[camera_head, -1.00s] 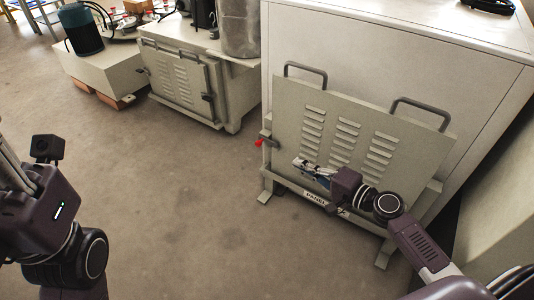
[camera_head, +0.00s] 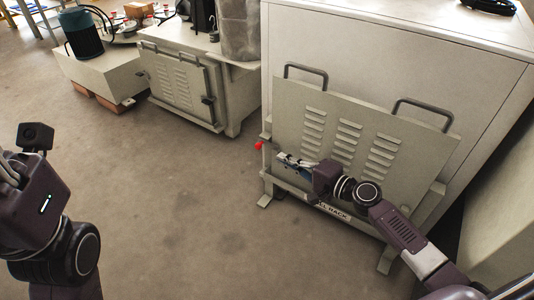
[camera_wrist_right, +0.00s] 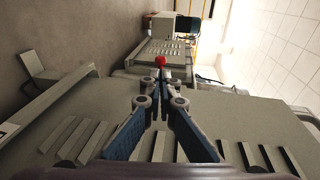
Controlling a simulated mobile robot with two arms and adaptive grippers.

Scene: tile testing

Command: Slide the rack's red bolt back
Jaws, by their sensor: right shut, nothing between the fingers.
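The rack (camera_head: 268,186) is a low grey frame holding a louvred panel (camera_head: 310,112) with two handles, against a large pale cabinet. The bolt's red knob (camera_head: 259,145) sticks out at the rack's left end; the rest of the bolt is hidden behind my gripper in the head view. My right gripper (camera_head: 281,156) is shut and empty, in front of the panel just right of the knob. In the right wrist view the red knob (camera_wrist_right: 160,60) shows just beyond the shut fingertips (camera_wrist_right: 160,78); contact cannot be told. My left gripper (camera_head: 8,172) is cut off by the left edge.
A label (camera_head: 332,208) ending in "RACK" is on the rack's lower rail. A smaller grey cabinet (camera_head: 180,85) with a louvred door stands behind to the left. The large cabinet (camera_head: 400,50) rises behind the panel. The floor (camera_head: 160,190) in front and left is clear.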

